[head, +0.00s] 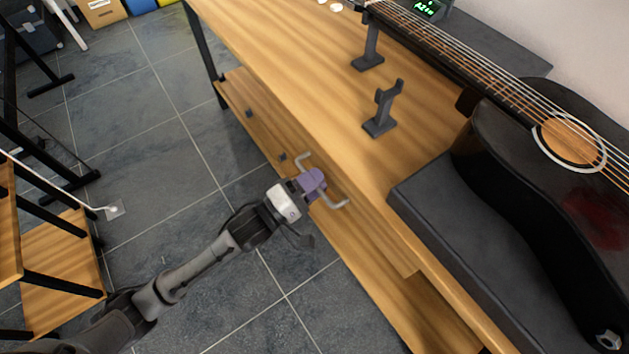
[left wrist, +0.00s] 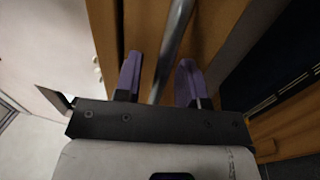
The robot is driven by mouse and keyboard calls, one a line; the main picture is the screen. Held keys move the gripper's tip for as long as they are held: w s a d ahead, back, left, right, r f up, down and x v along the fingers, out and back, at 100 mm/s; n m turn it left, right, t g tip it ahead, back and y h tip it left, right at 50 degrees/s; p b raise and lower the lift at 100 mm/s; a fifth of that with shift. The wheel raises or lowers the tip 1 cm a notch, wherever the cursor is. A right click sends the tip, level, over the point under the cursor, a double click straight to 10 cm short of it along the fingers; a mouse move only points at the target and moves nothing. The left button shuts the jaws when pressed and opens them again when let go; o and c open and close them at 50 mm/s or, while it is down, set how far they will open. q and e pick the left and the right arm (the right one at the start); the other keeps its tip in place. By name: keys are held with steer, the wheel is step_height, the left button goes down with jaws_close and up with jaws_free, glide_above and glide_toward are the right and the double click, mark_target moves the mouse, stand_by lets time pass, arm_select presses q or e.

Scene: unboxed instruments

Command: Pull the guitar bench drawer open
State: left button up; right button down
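The wooden guitar bench (head: 290,75) runs diagonally across the head view. Its drawer front (head: 372,236) sits under the tabletop and looks closed, with no gap visible. A grey bar handle (head: 338,204) stands out from the drawer front. My left gripper (head: 314,182) is at the handle and hides its middle. In the left wrist view, the handle bar (left wrist: 174,45) passes between the two purple fingers of my left gripper (left wrist: 158,80). The fingers are apart, with space visible on both sides of the bar. My right gripper is not in view.
Two black stands (head: 381,110) are on the tabletop. Tiled floor (head: 150,130) is clear in front; a dark-framed wooden rack (head: 60,265) stands left.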

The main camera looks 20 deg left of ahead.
arm_select(q)
jaws_close()
stand_by(0.3)
stand_by(0.3)
